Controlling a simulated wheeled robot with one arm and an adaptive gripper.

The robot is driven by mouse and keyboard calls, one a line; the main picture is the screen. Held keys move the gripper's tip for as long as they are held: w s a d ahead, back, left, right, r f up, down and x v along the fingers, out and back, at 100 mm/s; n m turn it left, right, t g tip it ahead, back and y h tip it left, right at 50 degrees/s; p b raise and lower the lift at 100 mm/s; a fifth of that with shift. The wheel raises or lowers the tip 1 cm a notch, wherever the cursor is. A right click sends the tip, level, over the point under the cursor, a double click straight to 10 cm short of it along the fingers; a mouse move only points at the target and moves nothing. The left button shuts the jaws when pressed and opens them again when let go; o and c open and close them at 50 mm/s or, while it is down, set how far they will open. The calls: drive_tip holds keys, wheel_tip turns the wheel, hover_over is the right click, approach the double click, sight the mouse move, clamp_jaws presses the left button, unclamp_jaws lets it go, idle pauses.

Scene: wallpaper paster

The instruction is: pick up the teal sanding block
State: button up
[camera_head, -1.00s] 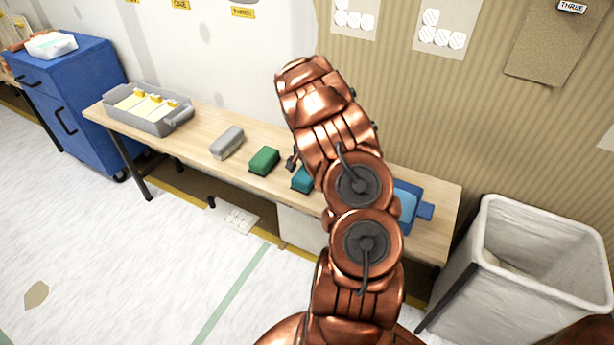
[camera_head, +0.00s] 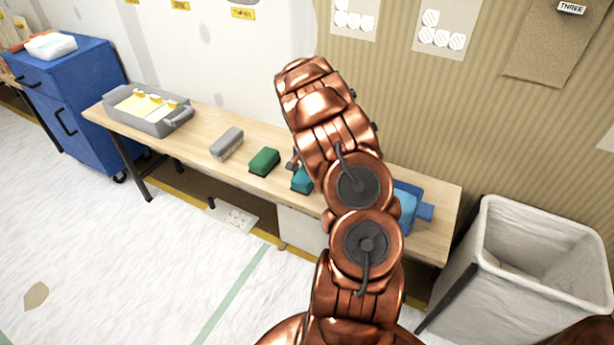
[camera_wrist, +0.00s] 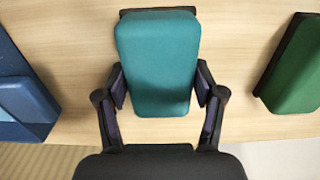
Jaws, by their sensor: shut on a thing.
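The teal sanding block (camera_wrist: 158,60) lies on the wooden bench, between the two fingers of my gripper (camera_wrist: 161,88) in the wrist view. The fingers are shut on its sides, near its closer half. A dark base edge shows at its far end. In the head view only the left part of the teal block (camera_head: 302,180) shows; my copper arm hides the rest and most of the gripper.
A green block (camera_head: 264,161) and a grey block (camera_head: 227,143) lie left of the teal one on the bench (camera_head: 190,150). A blue object (camera_head: 408,205) lies to the right. A grey tray (camera_head: 150,122) stands at the bench's left end. A bin (camera_head: 520,260) stands at right.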

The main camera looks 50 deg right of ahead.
drive_tip(key=shift+r, duration=0.1)
drive_tip(key=shift+r, duration=1.55)
drive_tip(key=shift+s+a+r, duration=0.2)
drive_tip(key=s+a+r+b, duration=0.1)
drive_tip(key=s+a, duration=0.8)
drive_tip(key=s, duration=0.3)
drive_tip(key=shift+s+a+r, duration=0.15)
drive_tip(key=shift+s+r, duration=0.05)
